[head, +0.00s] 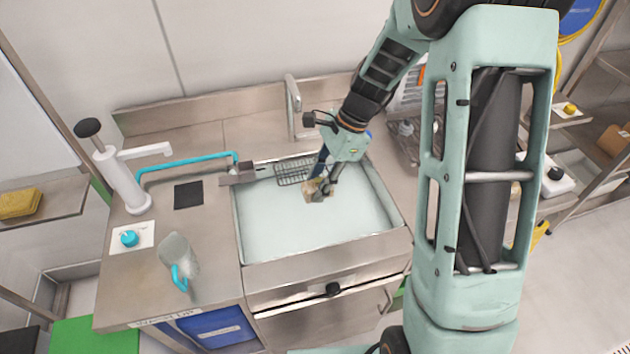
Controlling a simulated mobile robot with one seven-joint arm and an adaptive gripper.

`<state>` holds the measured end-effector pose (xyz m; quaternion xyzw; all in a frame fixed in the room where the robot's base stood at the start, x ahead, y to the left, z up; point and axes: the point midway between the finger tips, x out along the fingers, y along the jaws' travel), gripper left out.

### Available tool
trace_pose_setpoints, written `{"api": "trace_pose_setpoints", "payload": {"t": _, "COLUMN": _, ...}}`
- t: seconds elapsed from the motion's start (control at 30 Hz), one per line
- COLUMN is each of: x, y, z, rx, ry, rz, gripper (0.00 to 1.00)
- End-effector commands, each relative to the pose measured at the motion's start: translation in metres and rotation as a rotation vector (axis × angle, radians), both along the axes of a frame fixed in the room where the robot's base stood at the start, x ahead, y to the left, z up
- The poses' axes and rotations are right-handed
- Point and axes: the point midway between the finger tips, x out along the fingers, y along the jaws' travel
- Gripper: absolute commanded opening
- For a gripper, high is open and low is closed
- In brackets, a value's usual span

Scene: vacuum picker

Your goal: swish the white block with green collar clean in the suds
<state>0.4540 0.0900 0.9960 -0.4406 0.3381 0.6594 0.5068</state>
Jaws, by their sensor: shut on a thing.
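My gripper (322,189) is over the back middle of the sink, pointing down. It is shut on a small pale block (312,192) with brownish patches, which I take for the white block. Its green collar cannot be made out at this size, and the fingers hide part of it. The sink basin (238,225) is filled with pale, whitish suds (290,225). The block is at or just above the suds; I cannot tell whether it touches them.
A wire rack (292,172) sits at the sink's back edge, near the tap (292,95). The front of the basin is clear.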

Motion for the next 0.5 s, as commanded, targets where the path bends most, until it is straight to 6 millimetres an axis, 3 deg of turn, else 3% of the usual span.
{"api": "trace_pose_setpoints", "payload": {"t": 0.2, "x": 0.0038, "y": 0.0068, "z": 0.0031, "rx": 0.000, "ry": -0.001, "rz": -0.495, "gripper": 0.02}}
{"api": "trace_pose_setpoints", "payload": {"t": 0.33, "x": 0.0054, "y": 0.0054, "z": 0.0040, "rx": -0.001, "ry": 0.000, "rz": -0.677, "gripper": 0.02}}
{"api": "trace_pose_setpoints", "payload": {"t": 0.5, "x": 0.0065, "y": 0.0030, "z": 0.0038, "rx": -0.001, "ry": 0.000, "rz": -0.779, "gripper": 0.02}}
